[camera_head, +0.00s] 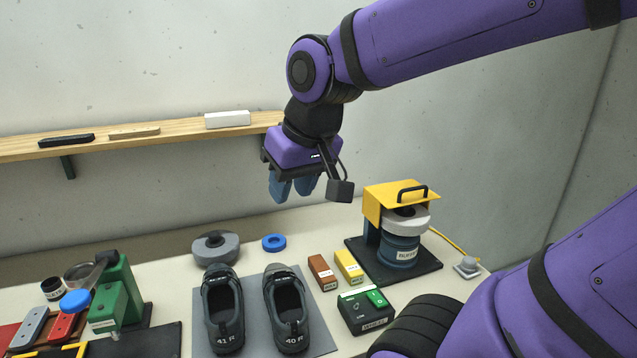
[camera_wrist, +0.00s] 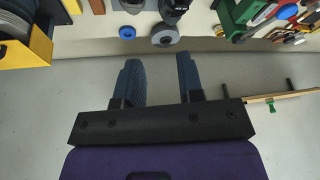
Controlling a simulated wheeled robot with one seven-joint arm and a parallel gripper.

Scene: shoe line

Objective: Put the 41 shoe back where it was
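The 41 shoe (camera_head: 223,320), dark grey and marked "41 R", stands upright on the left half of a grey mat (camera_head: 257,325) on the table. The 40 shoe (camera_head: 291,322), marked "40 R", stands beside it on the right, a gap apart. Both toes point to the back. My gripper (camera_head: 292,190) is high above the back of the table, well apart from both shoes. Its two blue fingers show a clear gap with nothing between them, also in the wrist view (camera_wrist: 160,78). A dark shape at that view's top edge may be a shoe end, too cut off to tell.
A grey round block (camera_head: 216,248) and a blue ring (camera_head: 274,243) lie behind the mat. A yellow-topped buffing machine (camera_head: 399,215), small boxes (camera_head: 349,266) and a control box (camera_head: 366,310) stand right. A green device (camera_head: 118,295) stands left. A wall shelf (camera_head: 190,132) is behind.

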